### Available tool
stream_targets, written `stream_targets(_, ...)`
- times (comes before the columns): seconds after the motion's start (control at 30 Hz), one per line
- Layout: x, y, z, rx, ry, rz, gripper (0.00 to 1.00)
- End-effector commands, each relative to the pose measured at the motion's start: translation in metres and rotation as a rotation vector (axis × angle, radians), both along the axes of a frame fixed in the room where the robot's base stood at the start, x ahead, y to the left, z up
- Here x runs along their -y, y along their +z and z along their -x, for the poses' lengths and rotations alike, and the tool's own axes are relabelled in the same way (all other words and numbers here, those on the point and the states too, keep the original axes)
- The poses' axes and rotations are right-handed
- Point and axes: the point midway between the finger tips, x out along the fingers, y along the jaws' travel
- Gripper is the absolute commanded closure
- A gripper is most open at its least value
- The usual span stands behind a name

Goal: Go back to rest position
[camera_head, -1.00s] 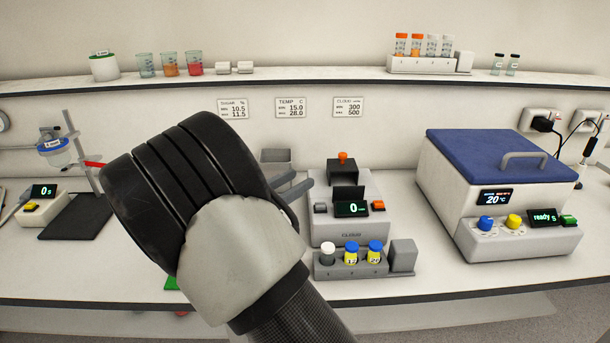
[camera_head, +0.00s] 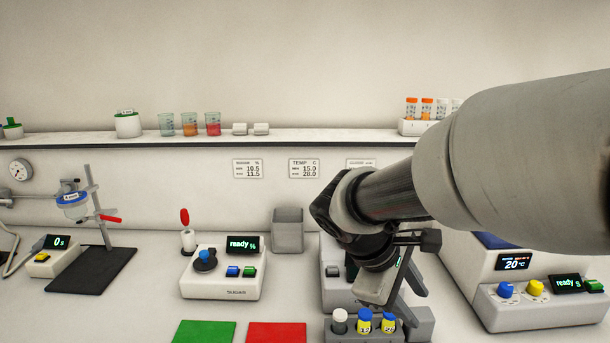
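My arm reaches in from the right side of the head view and bends down at the wrist. My gripper (camera_head: 410,299) hangs above the bench, over the right part of the cloud device and near the vial rack. Its two dark fingers look apart, with nothing seen between them. The arm and wrist hide most of the cloud device (camera_head: 333,262) and part of the blue-lidded box (camera_head: 492,241).
The vial rack (camera_head: 352,331) with one white-capped and two numbered vials stands at the front edge of view. The sugar device (camera_head: 222,287), green mat (camera_head: 205,332), red mat (camera_head: 277,333) and grey bin (camera_head: 288,231) lie left. A shelf (camera_head: 300,139) runs behind.

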Motion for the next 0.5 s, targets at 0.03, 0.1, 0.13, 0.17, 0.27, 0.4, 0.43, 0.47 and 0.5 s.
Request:
stream_targets(0.03,0.003,0.006,0.022,0.062,-0.097,-0.111,0.64)
stream_targets(0.1,-0.001,0.011,0.046,0.138,-0.217,-0.250,0.64)
stream_targets(0.13,-0.003,0.013,0.055,0.168,-0.263,-0.304,0.64)
stream_targets(0.17,-0.006,0.015,0.063,0.196,-0.307,-0.352,0.64)
stream_targets(0.27,-0.015,0.021,0.083,0.280,-0.426,-0.487,0.64)
stream_targets(0.4,-0.027,0.028,0.102,0.379,-0.557,-0.633,0.64)
stream_targets(0.43,-0.029,0.030,0.105,0.400,-0.581,-0.661,0.64)
stream_targets(0.47,-0.032,0.031,0.108,0.420,-0.606,-0.689,0.64)
stream_targets(0.5,-0.035,0.033,0.112,0.445,-0.636,-0.723,0.64)
